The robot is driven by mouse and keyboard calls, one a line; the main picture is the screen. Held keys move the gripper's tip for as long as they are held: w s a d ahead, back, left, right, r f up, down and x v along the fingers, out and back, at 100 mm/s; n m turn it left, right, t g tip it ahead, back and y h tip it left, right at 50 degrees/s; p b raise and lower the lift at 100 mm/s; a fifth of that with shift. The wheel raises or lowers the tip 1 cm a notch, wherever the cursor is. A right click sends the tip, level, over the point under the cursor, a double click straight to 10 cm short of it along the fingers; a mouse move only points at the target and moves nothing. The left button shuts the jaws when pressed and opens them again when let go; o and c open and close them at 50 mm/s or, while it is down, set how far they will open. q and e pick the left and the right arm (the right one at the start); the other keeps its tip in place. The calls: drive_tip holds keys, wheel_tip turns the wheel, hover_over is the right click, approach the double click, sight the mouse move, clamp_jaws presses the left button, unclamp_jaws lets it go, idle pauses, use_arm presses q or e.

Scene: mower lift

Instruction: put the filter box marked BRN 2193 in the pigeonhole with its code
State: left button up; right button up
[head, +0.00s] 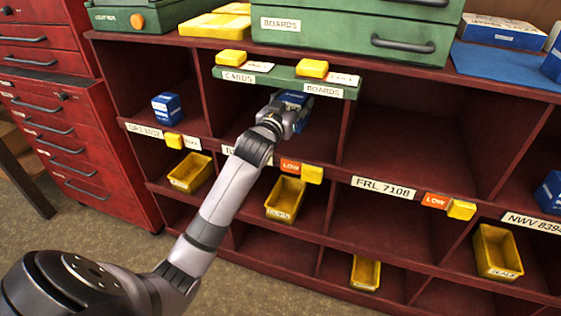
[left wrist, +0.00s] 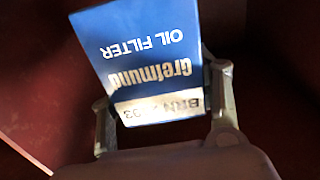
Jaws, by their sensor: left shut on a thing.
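My left gripper (head: 287,110) is shut on a blue and white filter box (head: 294,97) at the middle pigeonhole of the red shelf's upper row, below a green tray. In the left wrist view the box (left wrist: 140,55) sits tilted between the two fingers (left wrist: 163,108), its print upside down: "OIL FILTER", "Grefmund". Its white label starts with BRN; the middle digits are unclear. Dark red shelf walls surround it there. The label under this pigeonhole (head: 232,151) is mostly hidden by my arm. My right gripper is not in view.
The green tray (head: 285,82) marked CARDS and BOARDS juts out just above my gripper. Another blue box (head: 167,108) stands in the pigeonhole to the left. The pigeonhole over label FRL 7108 (head: 384,188) looks empty. Yellow bins (head: 285,198) stand in the lower row.

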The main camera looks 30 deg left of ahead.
use_arm(q)
drive_tip(key=w+a+b, duration=0.2)
drive_tip(key=a+b, duration=0.1)
drive_tip(key=a, duration=0.2)
drive_tip(key=shift+n+y, duration=0.4)
drive_tip(key=shift+y, duration=0.2)
drive_tip(key=shift+a+f+b, duration=0.2)
drive_tip(key=shift+f+b, duration=0.15)
drive_tip(key=shift+f, duration=1.9)
drive_tip(key=shift+a+f+b, duration=0.2)
drive_tip(key=shift+f+b, duration=0.1)
drive_tip(key=shift+f, duration=1.95)
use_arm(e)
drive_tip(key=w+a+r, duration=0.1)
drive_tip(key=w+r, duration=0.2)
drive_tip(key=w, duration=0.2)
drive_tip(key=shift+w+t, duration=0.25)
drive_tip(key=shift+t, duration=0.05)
use_arm(q)
drive_tip(key=o, duration=1.4)
drive_tip(key=shift+f, duration=0.1)
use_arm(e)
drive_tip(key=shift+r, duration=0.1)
